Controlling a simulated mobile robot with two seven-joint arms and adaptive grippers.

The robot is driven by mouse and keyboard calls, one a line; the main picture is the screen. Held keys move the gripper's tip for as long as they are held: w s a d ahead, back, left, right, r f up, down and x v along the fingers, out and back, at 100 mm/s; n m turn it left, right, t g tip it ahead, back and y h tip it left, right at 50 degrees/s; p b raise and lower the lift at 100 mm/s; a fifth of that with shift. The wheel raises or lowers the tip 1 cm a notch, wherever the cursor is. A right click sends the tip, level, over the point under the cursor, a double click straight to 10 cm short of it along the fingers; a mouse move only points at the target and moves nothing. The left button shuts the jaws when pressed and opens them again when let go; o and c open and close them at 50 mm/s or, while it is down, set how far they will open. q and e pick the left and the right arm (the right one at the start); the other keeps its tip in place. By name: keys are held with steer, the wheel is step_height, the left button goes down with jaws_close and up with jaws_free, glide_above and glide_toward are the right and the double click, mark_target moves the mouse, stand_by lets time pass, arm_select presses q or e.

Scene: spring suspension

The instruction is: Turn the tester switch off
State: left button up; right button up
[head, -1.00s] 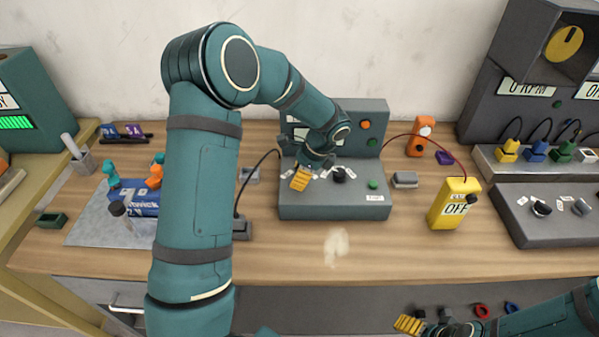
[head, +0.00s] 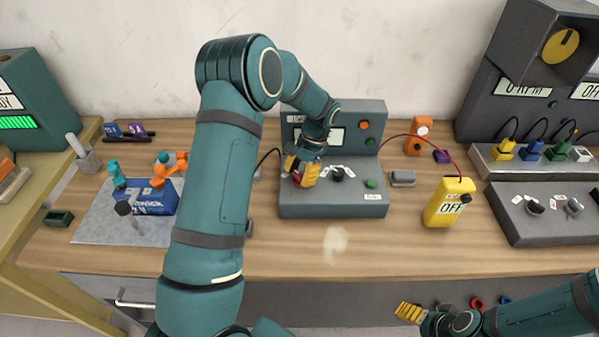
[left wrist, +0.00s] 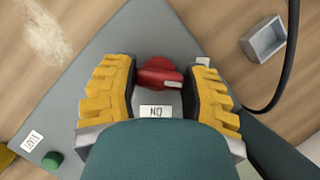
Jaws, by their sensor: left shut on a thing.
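The grey console (head: 340,205) stands at the middle of the bench, with a screen, lamps and a green button (head: 371,184) on it. Its red rotary switch (left wrist: 160,73) shows in the left wrist view, with a white pointer mark on its lower right. An upside-down ON label (left wrist: 157,111) lies below the switch there. My left gripper (head: 304,176) is over the console's left part, its yellow fingers on either side of the red switch and shut on it. In the head view it mostly hides the switch. My right gripper (head: 408,312) is low at the front, away from the console.
A black knob (head: 338,174) is right of my left gripper on the console. A yellow meter reading OFF (head: 450,203) stands to the right, with a red cable. A blue box (head: 150,197) is on a grey mat at the left.

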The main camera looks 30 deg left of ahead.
arm_select(q)
steer(key=shift+n, duration=0.7)
steer(key=o, duration=1.2)
steer(key=v, duration=1.2)
steer(key=shift+a, duration=0.2)
steer(key=shift+s, duration=0.1)
